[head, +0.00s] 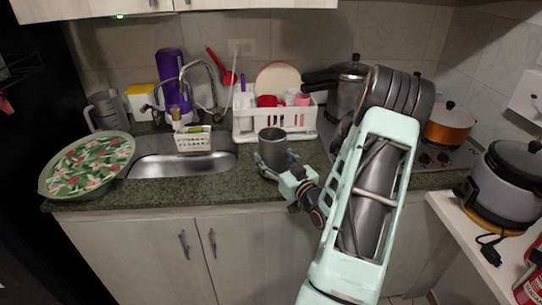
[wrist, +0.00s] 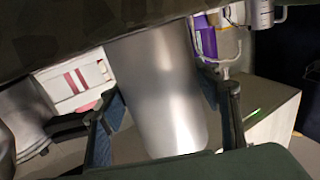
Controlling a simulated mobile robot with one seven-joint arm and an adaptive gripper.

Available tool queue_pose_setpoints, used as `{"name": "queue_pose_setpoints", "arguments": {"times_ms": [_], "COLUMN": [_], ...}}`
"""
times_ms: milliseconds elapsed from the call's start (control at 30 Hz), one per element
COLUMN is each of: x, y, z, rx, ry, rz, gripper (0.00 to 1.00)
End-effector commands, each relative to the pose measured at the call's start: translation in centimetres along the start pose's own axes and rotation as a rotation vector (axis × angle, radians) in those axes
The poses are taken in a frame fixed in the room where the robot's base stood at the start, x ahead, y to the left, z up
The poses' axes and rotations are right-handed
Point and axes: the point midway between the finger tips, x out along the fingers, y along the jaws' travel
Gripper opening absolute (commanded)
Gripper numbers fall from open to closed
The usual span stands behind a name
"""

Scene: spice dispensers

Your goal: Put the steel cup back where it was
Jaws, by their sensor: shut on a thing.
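The steel cup (head: 272,146) is a plain grey cylinder, upright over the counter's front part, right of the sink and in front of the dish rack. My gripper (head: 273,167) reaches it from the front right and is shut around its lower part. In the wrist view the cup (wrist: 158,85) fills the middle, with one dark finger on each side of it. Its base end meets the dark countertop edge at the top of that view; I cannot tell whether it rests on the counter or is just above it.
A white dish rack (head: 250,127) with cups and plates stands behind the cup. The sink (head: 180,165) lies to the left, with a patterned green tray (head: 88,165) beyond. The stove with a pressure cooker (head: 345,92) and orange pot (head: 449,127) is at right. Bare counter (head: 225,190) lies in front.

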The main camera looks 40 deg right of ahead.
Motion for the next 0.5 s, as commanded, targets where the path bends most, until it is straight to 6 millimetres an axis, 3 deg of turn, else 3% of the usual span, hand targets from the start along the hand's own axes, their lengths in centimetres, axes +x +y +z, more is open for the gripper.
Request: {"name": "queue_pose_setpoints", "arguments": {"times_ms": [100,133,200,300,500], "x": [0.05,0.04,0.04,0.04,0.04], "y": [-0.03,-0.03,-0.03,-0.03,-0.03], "z": [0.37,0.37,0.25,0.25,0.25], "rx": [-0.001,0.0,0.0,0.0,0.0], "ry": [0.001,0.0,0.0,0.0,0.0], "rz": [-0.001,-0.001,-0.001,-0.001,-0.001], "gripper": [0.24,0.59,0.66,0.75,0.75]}}
